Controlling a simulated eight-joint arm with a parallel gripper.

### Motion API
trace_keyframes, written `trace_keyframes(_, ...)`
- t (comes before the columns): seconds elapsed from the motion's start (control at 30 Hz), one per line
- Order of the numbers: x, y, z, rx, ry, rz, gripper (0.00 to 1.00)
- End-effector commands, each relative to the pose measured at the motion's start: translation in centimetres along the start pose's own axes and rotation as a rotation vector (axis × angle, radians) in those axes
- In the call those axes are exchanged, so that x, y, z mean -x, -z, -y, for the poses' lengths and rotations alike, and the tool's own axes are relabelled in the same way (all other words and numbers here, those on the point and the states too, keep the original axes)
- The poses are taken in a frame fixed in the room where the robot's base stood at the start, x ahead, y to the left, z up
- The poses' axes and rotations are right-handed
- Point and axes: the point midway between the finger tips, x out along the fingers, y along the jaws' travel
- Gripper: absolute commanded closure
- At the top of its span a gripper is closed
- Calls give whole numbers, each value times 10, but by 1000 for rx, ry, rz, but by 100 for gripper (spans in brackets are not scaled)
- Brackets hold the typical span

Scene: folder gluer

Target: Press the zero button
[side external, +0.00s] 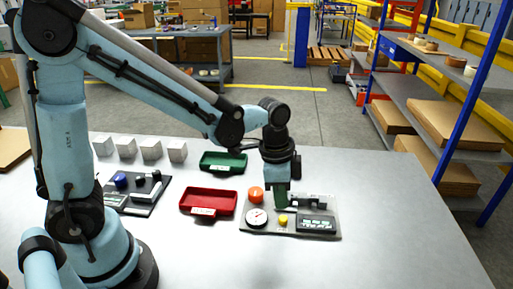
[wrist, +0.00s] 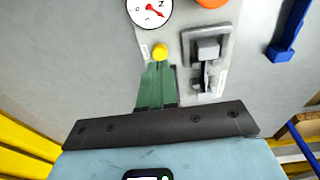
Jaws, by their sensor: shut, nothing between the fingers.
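A yellow button (side external: 283,220) sits on a grey instrument panel (side external: 248,231), between a round dial gauge (side external: 256,217) and a dark display (side external: 315,225). I cannot read a label on the button. My gripper (side external: 281,205) is over the panel, pointing down, with its green fingers shut and empty. In the wrist view the yellow button (wrist: 160,52) shows just past the tips of my gripper (wrist: 159,67). The dial gauge (wrist: 150,10) is above it, cut by the frame edge. I cannot tell whether the fingertips touch the panel.
An orange knob (side external: 256,194) and a metal clamp-like device (side external: 308,200) stand on the panel close to my fingers. A red tray (side external: 208,202), a green tray (side external: 223,162), a dark tool board (side external: 135,194) and white blocks (side external: 151,149) lie left. The table's right side is clear.

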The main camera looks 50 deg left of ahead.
Motion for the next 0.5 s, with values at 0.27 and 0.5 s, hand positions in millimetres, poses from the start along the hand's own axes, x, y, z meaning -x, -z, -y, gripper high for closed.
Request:
trace_keyframes(0.27, 46, -1, 0, 2, -1, 1, 100)
trace_keyframes(0.5, 77, -1, 0, 3, -2, 1, 100)
